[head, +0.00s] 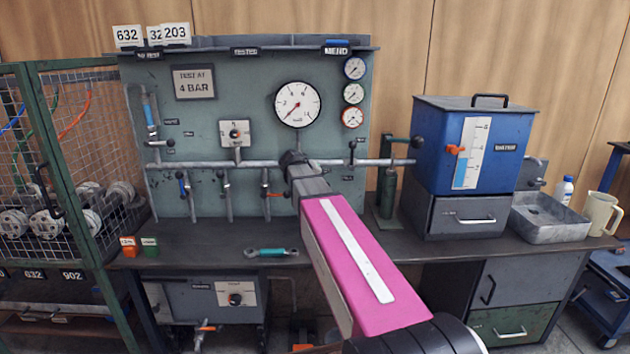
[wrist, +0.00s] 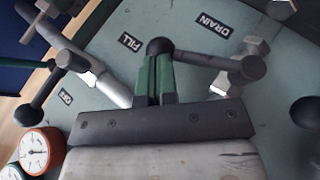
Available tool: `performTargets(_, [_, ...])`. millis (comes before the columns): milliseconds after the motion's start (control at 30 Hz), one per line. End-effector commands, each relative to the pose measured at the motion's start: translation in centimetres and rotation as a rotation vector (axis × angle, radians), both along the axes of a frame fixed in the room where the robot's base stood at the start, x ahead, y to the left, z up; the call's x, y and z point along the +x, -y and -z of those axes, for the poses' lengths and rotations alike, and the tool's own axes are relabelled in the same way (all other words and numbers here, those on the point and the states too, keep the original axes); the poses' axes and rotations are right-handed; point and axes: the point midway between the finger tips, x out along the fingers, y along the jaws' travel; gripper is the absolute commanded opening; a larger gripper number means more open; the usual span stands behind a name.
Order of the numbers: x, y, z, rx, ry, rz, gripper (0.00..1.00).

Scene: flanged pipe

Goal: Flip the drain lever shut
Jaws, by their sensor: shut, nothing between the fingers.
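The DRAIN label (wrist: 212,25) and the FILL label (wrist: 130,41) show on the green panel in the wrist view. A dark lever (wrist: 205,58) below the DRAIN label runs from a round hub at right to a black ball knob (wrist: 160,46) at left. My gripper (wrist: 155,80) is shut and empty, its green fingers together. Its tips lie at or just beside that knob; I cannot tell if they touch it. In the head view my gripper (head: 293,160) is at the pipe in front of the panel. There my arm hides the lever.
Another valve lever with a black ball knob (wrist: 30,115) is at left in the wrist view, by an orange-rimmed gauge (wrist: 40,150). The horizontal pipe (head: 210,164) crosses the panel. A blue tank (head: 480,150) stands right, a mesh cage (head: 60,150) left. A wrench (head: 270,253) lies on the bench.

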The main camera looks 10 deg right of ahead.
Motion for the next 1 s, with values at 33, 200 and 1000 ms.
performTargets(33, [-0.2,0.5,0.2,0.041,0.009,0.002,0.00])
performTargets(200, [-0.3,1.2,1.2,0.180,0.035,0.002,0.00])
performTargets(1000, [-0.4,2.1,3.3,0.304,0.056,0.002,0.00])
